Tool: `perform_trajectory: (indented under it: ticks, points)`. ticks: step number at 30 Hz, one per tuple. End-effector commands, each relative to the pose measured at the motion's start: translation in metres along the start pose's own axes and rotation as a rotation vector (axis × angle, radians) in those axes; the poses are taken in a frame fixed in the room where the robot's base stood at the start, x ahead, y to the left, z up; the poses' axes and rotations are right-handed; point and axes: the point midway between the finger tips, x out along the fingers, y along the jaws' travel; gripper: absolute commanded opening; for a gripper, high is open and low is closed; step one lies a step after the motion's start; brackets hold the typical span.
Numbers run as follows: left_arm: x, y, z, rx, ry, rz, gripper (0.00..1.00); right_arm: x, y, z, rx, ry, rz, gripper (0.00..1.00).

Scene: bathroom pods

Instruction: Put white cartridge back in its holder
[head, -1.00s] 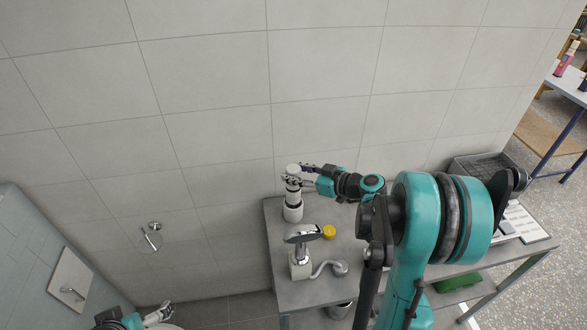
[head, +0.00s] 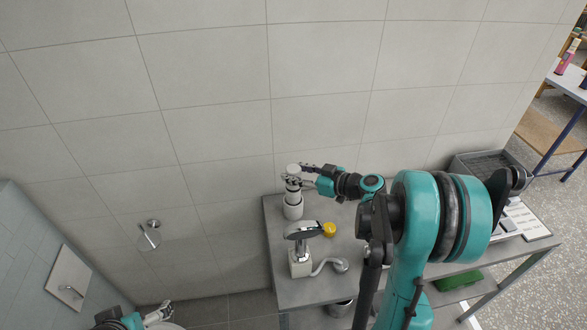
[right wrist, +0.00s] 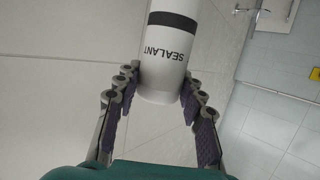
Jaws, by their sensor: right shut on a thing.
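The white cartridge (head: 292,170) stands roughly upright at the back left of the grey table. In the right wrist view the cartridge (right wrist: 168,62) shows a black band and the word SEALANT. My right gripper (head: 301,182) is shut on it, with fingers on both sides. A white cup-like holder (head: 292,211) stands directly below the cartridge in the head view. I cannot tell how far the cartridge's lower end sits inside it. My left gripper (head: 163,309) is low at the left, away from the table, and too small to read.
On the grey table (head: 300,292) a chrome-headed dispenser (head: 301,262), a yellow cap (head: 329,230) and a shower head with hose (head: 340,265) are near the holder. A dark tray (head: 482,163) is at the back right. The tiled wall is close behind.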

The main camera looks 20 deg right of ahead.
Motion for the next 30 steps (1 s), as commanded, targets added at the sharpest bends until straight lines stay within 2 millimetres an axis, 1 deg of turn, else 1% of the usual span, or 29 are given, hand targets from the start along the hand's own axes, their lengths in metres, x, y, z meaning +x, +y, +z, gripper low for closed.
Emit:
perform_trajectory:
  ticks: [24, 25, 26, 27, 28, 30]
  points:
    - [0.009, 0.000, 0.006, 0.000, 0.000, 0.000, 1.00, 0.004, 0.000, 0.012, 0.000, 0.001, 0.000, 0.00]
    - [0.009, 0.000, 0.006, 0.000, 0.000, 0.000, 1.00, 0.004, 0.000, 0.012, 0.000, 0.001, 0.000, 0.42]
    - [0.009, 0.000, 0.006, 0.000, 0.000, 0.000, 1.00, 0.004, 0.000, 0.012, 0.000, 0.001, 0.000, 0.50]
    - [0.009, 0.000, 0.006, 0.000, 0.000, 0.000, 1.00, 0.004, 0.000, 0.011, 0.000, 0.001, 0.000, 0.60]
    - [0.009, 0.000, 0.006, 0.000, 0.000, 0.000, 1.00, 0.003, 0.000, 0.011, 0.000, 0.001, 0.000, 0.64]
    - [0.009, 0.000, 0.006, 0.000, 0.000, 0.000, 1.00, 0.003, 0.000, 0.011, 0.000, 0.001, 0.000, 0.64]
